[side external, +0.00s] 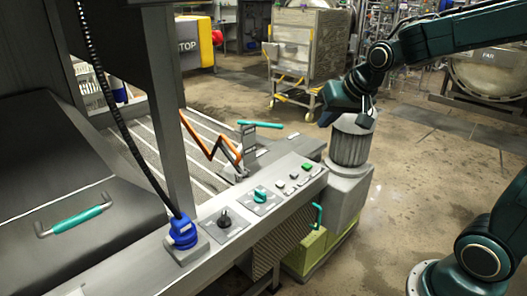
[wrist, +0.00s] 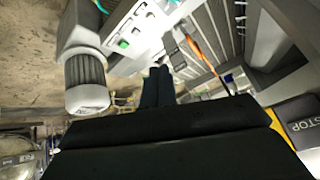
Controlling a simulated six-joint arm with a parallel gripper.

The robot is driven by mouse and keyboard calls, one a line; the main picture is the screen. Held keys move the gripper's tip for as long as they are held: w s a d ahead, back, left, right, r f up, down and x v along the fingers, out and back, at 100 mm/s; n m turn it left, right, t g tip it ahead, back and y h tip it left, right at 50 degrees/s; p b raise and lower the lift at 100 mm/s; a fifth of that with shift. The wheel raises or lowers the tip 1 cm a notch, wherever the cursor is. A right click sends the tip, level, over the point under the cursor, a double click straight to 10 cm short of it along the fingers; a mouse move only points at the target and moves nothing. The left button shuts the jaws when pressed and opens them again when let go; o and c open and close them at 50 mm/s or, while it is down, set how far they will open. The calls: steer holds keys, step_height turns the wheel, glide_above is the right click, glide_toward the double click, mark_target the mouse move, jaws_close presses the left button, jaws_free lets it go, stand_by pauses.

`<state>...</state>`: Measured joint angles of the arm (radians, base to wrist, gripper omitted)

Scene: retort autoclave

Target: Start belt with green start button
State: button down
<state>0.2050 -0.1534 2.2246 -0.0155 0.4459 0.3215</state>
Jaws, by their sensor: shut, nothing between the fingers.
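The green start button (side external: 307,167) sits near the far right end of the sloped grey control panel (side external: 217,205). It also shows in the wrist view (wrist: 123,43), up and left of my fingertips. My gripper (side external: 326,119) is above and beyond the panel's right end, apart from the button. In the wrist view, my gripper's dark fingers (wrist: 160,71) are together, with nothing between them. The belt itself cannot be made out with certainty.
A ribbed grey cylinder (side external: 350,145) stands just past the panel's end, close below my gripper. The panel carries a teal knob (side external: 260,195), a black knob (side external: 224,218) and a blue fitting (side external: 183,232). An orange jointed bar (side external: 207,143) rises behind it.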

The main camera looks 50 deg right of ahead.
steer(key=w+d+f+m+h, duration=0.1)
steer(key=w+d+f+m, duration=0.3)
steer(key=w+d+f, duration=0.45)
steer(key=m+t+h, duration=0.1)
steer(key=m+h, duration=0.1)
steer(key=m, duration=0.2)
glide_above(308, 167)
step_height(308, 167, down, 9)
steer(key=shift+f, duration=0.1)
steer(key=shift+f, duration=4.2)
steer(key=shift+f, duration=0.25)
steer(key=shift+f, duration=0.2)
